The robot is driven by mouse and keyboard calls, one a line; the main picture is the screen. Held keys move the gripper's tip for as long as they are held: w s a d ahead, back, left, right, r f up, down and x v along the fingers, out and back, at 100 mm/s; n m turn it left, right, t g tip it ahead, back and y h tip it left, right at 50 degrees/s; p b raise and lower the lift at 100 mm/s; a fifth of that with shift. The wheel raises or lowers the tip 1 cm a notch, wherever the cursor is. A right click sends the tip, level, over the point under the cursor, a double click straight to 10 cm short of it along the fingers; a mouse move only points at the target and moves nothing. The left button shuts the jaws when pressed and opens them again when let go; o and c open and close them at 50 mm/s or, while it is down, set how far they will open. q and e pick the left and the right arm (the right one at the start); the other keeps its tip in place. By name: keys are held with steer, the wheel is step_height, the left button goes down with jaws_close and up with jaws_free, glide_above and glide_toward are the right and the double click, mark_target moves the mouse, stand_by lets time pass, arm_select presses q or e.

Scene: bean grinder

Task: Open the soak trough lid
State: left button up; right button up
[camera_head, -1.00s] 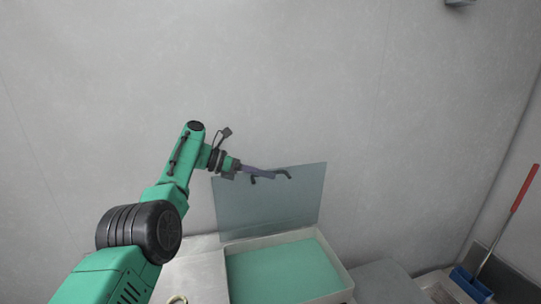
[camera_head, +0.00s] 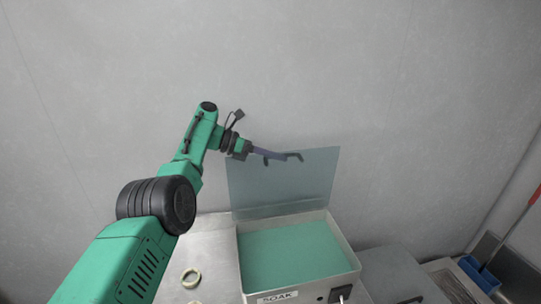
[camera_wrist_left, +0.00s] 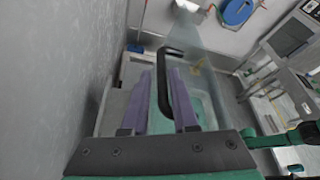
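The soak trough (camera_head: 343,247) is a pale box marked SOAK with green liquid inside. Its lid (camera_head: 300,185) is a clear grey-blue panel standing upright at the trough's back edge, so the trough is uncovered. My left gripper (camera_head: 300,157), with purple fingers, is at the lid's upper part. In the left wrist view the fingers of the left gripper (camera_wrist_left: 162,98) are apart, one on each side of the lid's black handle (camera_wrist_left: 167,70). A gap shows beside the handle; whether a finger touches it is unclear. My right gripper is out of view.
A grey wall (camera_head: 350,70) rises close behind the lid. A metal counter (camera_head: 210,255) with a cream ring (camera_head: 191,277) lies left of the trough. A blue dustpan (camera_head: 480,274) with a red handle stands at the far right.

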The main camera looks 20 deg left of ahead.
arm_select(q)
steer(key=shift+b+v, duration=0.5)
steer(key=shift+v, duration=0.65)
steer(key=p+v, duration=0.3)
steer(key=v, duration=0.2)
steer(key=shift+f, duration=0.1)
